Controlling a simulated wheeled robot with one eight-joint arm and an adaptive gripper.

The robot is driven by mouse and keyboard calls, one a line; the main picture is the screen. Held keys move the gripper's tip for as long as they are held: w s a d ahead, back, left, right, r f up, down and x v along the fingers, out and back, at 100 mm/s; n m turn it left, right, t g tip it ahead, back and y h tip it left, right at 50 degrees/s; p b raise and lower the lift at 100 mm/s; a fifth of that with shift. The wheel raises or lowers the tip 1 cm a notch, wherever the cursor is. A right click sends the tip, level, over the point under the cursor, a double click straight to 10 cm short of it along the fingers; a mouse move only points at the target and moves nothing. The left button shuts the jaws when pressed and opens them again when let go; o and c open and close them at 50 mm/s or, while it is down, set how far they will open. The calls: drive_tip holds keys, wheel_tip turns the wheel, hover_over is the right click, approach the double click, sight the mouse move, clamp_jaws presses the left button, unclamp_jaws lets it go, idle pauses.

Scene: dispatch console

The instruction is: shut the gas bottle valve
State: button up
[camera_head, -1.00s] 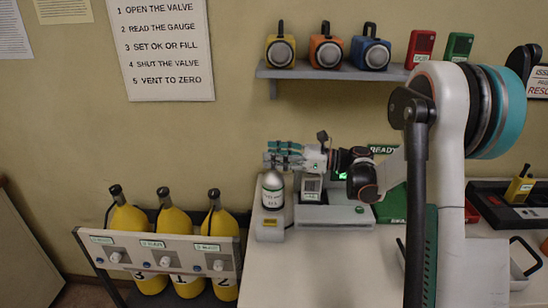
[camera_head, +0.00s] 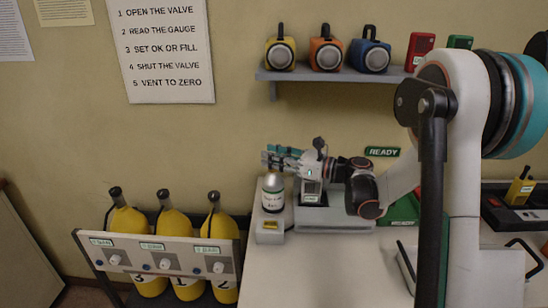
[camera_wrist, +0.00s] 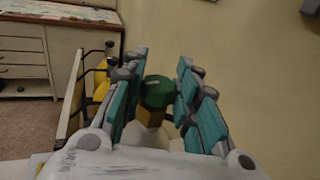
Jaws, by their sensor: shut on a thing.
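The small gas bottle (camera_head: 273,193) is pale grey with a white label and stands upright on a grey stand beside the yellow bottle rack. Its green valve knob (camera_wrist: 158,91) sits on a brass-coloured body (camera_wrist: 152,116) between my fingers in the wrist view. My gripper (camera_head: 283,158) reaches in from the right just above the bottle, its teal-padded fingers pointing left. The gripper is shut on the green valve knob. In the head view the fingers hide the knob. The wrist view does not make finger contact clear on both sides.
Several yellow bottles (camera_head: 173,228) stand at the left behind a white panel (camera_head: 155,254) with small knobs. A grey gauge stand (camera_head: 335,219) is right of the bottle. A wall shelf (camera_head: 330,74) hangs above. The front counter (camera_head: 320,270) is bare.

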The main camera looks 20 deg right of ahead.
drive_tip(key=m+t+h, duration=0.2)
drive_tip(key=t+h, duration=0.1)
drive_tip(key=shift+m, duration=0.4)
drive_tip(key=o, duration=1.1)
drive_tip(key=v, duration=1.2)
drive_tip(key=shift+s+a, duration=0.1)
drive_tip(key=shift+a, duration=0.05)
